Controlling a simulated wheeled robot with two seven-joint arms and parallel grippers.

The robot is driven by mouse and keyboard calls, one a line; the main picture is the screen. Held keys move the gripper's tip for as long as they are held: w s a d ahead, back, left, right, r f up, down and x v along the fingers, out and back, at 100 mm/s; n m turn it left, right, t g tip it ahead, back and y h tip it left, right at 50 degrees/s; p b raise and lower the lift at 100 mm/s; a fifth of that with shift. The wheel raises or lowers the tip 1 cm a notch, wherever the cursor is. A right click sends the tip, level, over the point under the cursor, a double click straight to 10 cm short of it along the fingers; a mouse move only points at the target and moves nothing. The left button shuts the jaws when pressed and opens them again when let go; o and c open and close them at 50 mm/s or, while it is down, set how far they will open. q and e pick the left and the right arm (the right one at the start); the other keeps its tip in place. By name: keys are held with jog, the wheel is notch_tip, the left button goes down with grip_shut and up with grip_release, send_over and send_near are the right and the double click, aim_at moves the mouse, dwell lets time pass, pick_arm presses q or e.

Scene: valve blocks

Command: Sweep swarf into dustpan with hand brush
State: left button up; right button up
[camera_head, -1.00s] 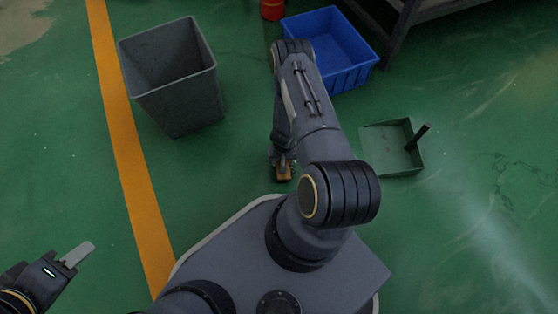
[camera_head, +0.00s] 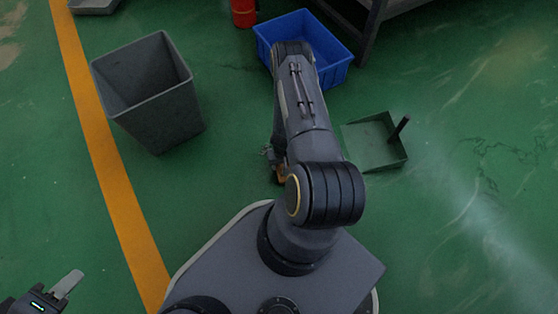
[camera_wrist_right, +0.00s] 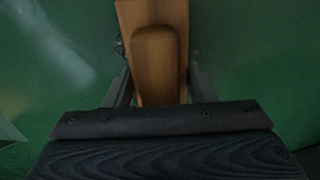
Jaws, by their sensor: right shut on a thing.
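My right gripper (camera_wrist_right: 160,95) is shut on the wooden handle of the hand brush (camera_wrist_right: 151,25), low over the green floor. In the head view my right forearm hides most of the brush; a bit of it (camera_head: 281,172) shows beside the wrist. The dustpan (camera_head: 371,150), grey-green with a dark upright handle, lies on the floor right of my right arm, apart from the brush. Small dark bits beside the brush handle in the wrist view may be swarf; I cannot tell. My left gripper (camera_head: 68,284) is at the lower left, away from everything; its finger opening is unclear.
A grey bin (camera_head: 160,105) stands left of my right arm. A blue crate (camera_head: 330,70) is beyond it, beside a dark rack (camera_head: 370,30). A red container (camera_head: 243,13) and a grey tray (camera_head: 93,6) are at the back. Floor right of the dustpan is clear.

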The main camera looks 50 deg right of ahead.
jog(key=shift+s+d+r, duration=0.1)
jog(key=shift+s+d, duration=0.65)
jog(key=shift+d, duration=0.35)
jog(key=shift+s+d, duration=0.75)
jog(key=shift+d, duration=0.35)
jog(key=shift+s+d+b, duration=0.4)
jog(key=shift+s+d, duration=0.3)
jog(key=shift+d, duration=0.4)
jog(key=shift+s+d+b, duration=0.4)
jog(key=shift+s+d, duration=0.35)
jog(key=shift+d, duration=0.35)
jog(key=shift+s+d+b, duration=0.4)
jog(key=shift+s+d, duration=0.3)
jog(key=shift+d, duration=0.4)
jog(key=shift+s+d+b, duration=0.25)
jog(key=shift+s+d, duration=0.25)
jog(key=shift+d, duration=0.25)
jog(key=shift+s+d+b, duration=0.25)
jog(key=shift+s+d, duration=0.25)
jog(key=shift+d, duration=0.2)
jog(key=shift+s+d, duration=0.45)
jog(key=shift+d, duration=0.25)
jog(key=shift+s+d, duration=0.45)
jog(key=shift+d, duration=0.2)
jog(key=shift+r, duration=0.2)
jog(key=shift+s+d, duration=0.1)
jog(key=shift+d, duration=0.05)
